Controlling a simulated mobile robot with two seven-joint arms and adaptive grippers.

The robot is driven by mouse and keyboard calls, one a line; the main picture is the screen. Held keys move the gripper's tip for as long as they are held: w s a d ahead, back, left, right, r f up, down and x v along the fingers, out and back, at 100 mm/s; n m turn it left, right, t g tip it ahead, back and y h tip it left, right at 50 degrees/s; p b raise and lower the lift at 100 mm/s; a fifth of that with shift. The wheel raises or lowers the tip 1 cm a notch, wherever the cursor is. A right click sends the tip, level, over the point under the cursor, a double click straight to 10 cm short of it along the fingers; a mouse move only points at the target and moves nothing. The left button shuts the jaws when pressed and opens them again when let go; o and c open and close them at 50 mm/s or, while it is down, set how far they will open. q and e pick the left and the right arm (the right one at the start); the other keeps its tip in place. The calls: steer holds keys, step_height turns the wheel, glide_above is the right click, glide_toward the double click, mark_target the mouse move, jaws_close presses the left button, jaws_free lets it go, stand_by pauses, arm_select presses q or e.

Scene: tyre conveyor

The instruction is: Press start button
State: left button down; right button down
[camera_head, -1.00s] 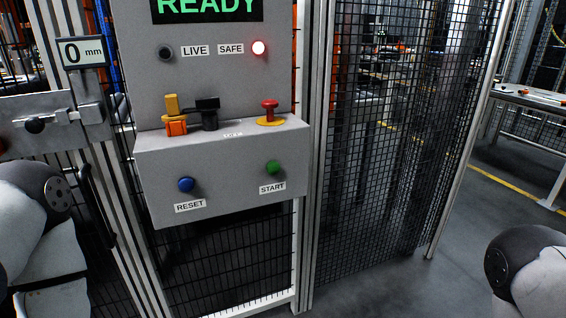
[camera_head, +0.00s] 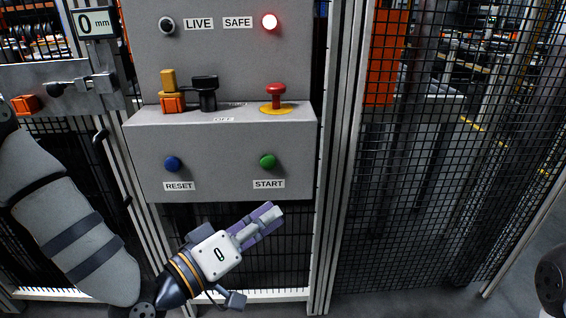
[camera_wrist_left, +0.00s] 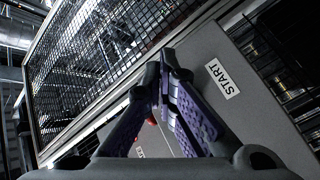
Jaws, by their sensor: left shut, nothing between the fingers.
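The green start button (camera_head: 267,161) is on the front of the grey control box (camera_head: 222,190), above the START label (camera_head: 268,184). My left gripper (camera_head: 277,211) is below the box front in the head view, pointing up and right, apart from the button in the picture. Its purple fingers are together and empty. In the left wrist view the fingers (camera_wrist_left: 167,58) meet at the tips, with the START label (camera_wrist_left: 222,79) to their right. The button cannot be made out there. My right gripper is out of view.
A blue reset button (camera_head: 172,164) is left of the start button. A red emergency stop (camera_head: 276,92) and a black rotary switch (camera_head: 206,95) sit on the box's top. The red lamp (camera_head: 269,21) by SAFE is lit. Mesh fence (camera_head: 420,190) stands at right.

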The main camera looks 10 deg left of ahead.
mark_target(268, 178)
arm_select(q)
steer(key=shift+w+r+t, duration=0.25)
steer(key=shift+r+t, duration=0.05)
steer(key=shift+r, duration=0.35)
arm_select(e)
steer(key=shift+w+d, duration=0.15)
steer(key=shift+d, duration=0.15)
arm_select(q)
steer(key=shift+a, duration=0.1)
